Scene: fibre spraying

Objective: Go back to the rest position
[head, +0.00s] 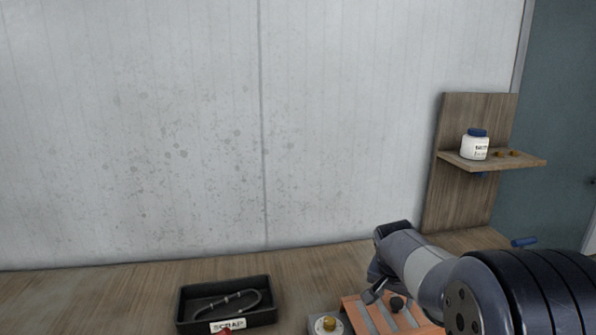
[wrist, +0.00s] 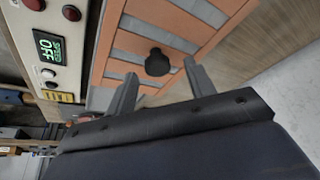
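My gripper (wrist: 159,82) is open in the wrist view, with its two fingers apart and nothing between them. Past the fingertips is an orange and grey striped panel (wrist: 188,22) with a black knob (wrist: 158,62) on it. The knob appears between the fingers in the picture; I cannot tell how far off it is. In the head view my arm reaches in from the lower right, and my gripper (head: 374,294) is over the striped panel (head: 362,318), near the black knob (head: 397,304).
A black scrap tray (head: 180,306) holding a bent hose (head: 225,303) is on the wooden bench (head: 130,285). A wall shelf (head: 520,162) carries a white jar (head: 475,149). A control box (wrist: 60,20) with a display reading OFF is beside the panel.

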